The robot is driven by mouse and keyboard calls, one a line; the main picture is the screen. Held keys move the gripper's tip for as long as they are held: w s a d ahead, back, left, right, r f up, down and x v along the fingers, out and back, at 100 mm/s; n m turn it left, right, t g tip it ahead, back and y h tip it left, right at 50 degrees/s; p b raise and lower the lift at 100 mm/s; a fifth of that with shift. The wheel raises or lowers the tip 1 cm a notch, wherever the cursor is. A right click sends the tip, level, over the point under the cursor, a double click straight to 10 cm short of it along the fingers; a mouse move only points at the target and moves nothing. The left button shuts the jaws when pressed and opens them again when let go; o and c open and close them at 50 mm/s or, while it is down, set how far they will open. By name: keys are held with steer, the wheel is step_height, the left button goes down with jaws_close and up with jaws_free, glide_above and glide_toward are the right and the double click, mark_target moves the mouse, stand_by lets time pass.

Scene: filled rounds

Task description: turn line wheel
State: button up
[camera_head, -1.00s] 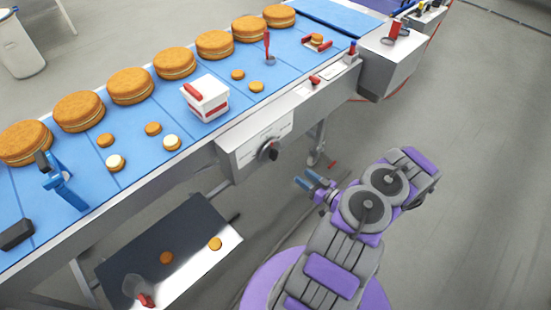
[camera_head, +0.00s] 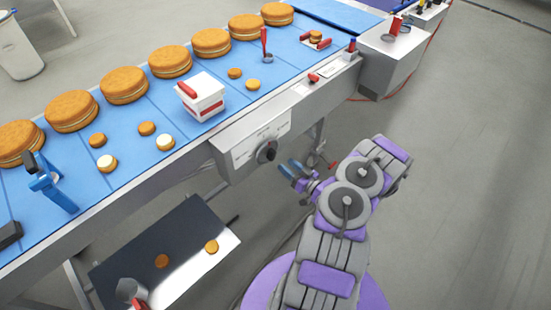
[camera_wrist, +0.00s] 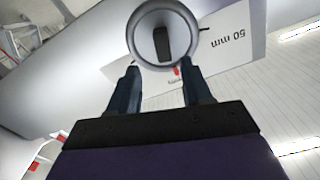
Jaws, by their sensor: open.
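The line wheel (camera_head: 267,152) is a dark round knob on a pale dial plate (camera_head: 243,148) on the conveyor's front side. In the wrist view the wheel (camera_wrist: 178,62) shows as a grey ring with a dark bar grip across its middle, and the plate beside it reads "50 mm". My gripper (camera_head: 284,168) is open and empty, just right of and below the wheel in the head view. In the wrist view its two dark fingers (camera_wrist: 162,80) point at the wheel's lower edge, one on each side. I cannot tell whether they touch it.
The blue conveyor belt (camera_head: 125,150) carries large filled rounds, several small rounds, a white and red box (camera_head: 201,97) and a blue clamp-like tool (camera_head: 50,184). A dark tray (camera_head: 180,240) with small rounds sits below. The floor on the right is clear.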

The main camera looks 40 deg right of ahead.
mark_target(274, 156)
steer(key=w+b, duration=0.1)
steer(key=w, duration=0.2)
steer(key=w+a+b, duration=0.1)
steer(key=w, duration=0.2)
steer(key=shift+a, duration=0.1)
steer(key=shift+w, duration=0.6)
steer(key=shift+w+d, duration=0.15)
steer(key=shift+d, duration=0.15)
steer(key=shift+a+r, duration=0.1)
steer(key=shift+a, duration=0.15)
steer(key=c, duration=0.4)
jaws_close()
steer(key=shift+d, duration=0.1)
